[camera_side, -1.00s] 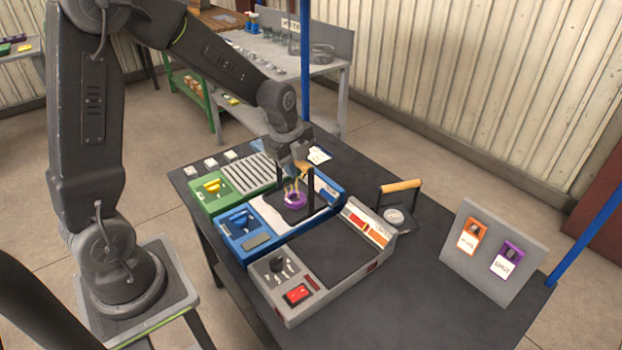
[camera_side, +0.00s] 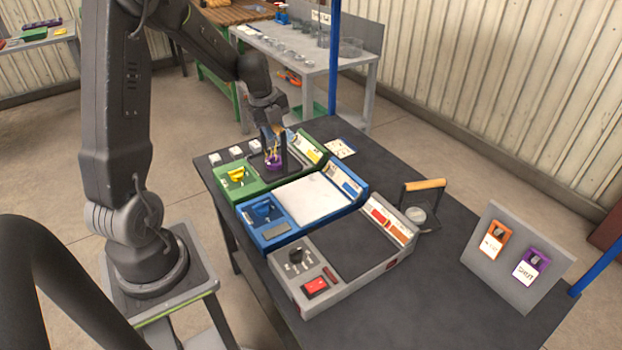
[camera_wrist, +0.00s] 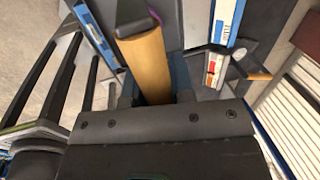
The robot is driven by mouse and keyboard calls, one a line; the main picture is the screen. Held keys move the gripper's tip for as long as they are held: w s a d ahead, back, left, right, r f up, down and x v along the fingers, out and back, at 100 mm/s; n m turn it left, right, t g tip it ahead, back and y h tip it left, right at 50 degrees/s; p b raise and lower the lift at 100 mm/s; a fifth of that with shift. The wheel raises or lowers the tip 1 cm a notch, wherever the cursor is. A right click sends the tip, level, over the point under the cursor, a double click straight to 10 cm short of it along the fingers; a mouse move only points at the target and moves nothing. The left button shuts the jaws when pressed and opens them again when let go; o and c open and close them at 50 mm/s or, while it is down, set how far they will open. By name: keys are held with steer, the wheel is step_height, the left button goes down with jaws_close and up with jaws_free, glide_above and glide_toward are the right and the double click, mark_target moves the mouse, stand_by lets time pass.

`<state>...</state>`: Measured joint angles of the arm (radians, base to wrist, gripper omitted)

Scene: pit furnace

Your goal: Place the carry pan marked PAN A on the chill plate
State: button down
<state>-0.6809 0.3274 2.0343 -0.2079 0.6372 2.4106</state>
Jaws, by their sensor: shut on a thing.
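My gripper (camera_side: 272,128) is shut on the wooden handle of a carry pan. The pan's dark base (camera_side: 262,168) and uprights carry a small purple vessel (camera_side: 273,163). In the wrist view the light wooden handle (camera_wrist: 150,72) lies between the fingers. The pan is over the slatted top of the green unit (camera_side: 262,190); I cannot tell whether it touches. The blue unit beside it has a bare white plate (camera_side: 312,198). No PAN A mark is readable, and I cannot read which unit is named the chill plate.
A grey unit (camera_side: 350,240) with a dark top stands in front. A second wooden-handled pan (camera_side: 427,186) with a grey cup sits to its right. A sloped board (camera_side: 510,275) holds orange and purple tags. Small white blocks (camera_side: 235,152) lie by the green unit's back left.

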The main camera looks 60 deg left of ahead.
steer(key=w+d+f, duration=0.6)
steer(key=w+f, duration=0.1)
steer(key=f, duration=0.2)
steer(key=shift+w+d+f, duration=0.2)
steer(key=shift+f, duration=0.2)
steer(key=shift+f, duration=0.15)
steer(key=c, duration=1)
jaws_free()
step_height(320, 180, up, 12)
steer(key=s, duration=0.2)
steer(key=s+d+r+n+t, duration=0.2)
steer(key=s+d+r+n, duration=0.7)
steer(key=d+r, duration=0.25)
steer(key=s+d+n, duration=0.2)
steer(key=s+n, duration=0.1)
steer(key=s, duration=0.1)
steer(key=s+d+r+n+t, duration=0.1)
steer(key=s+d+n, duration=0.2)
steer(key=s, duration=0.1)
steer(key=s+d+n, duration=0.2)
steer(key=s+n, duration=0.1)
steer(key=s, duration=0.1)
steer(key=shift+d+r, duration=0.15)
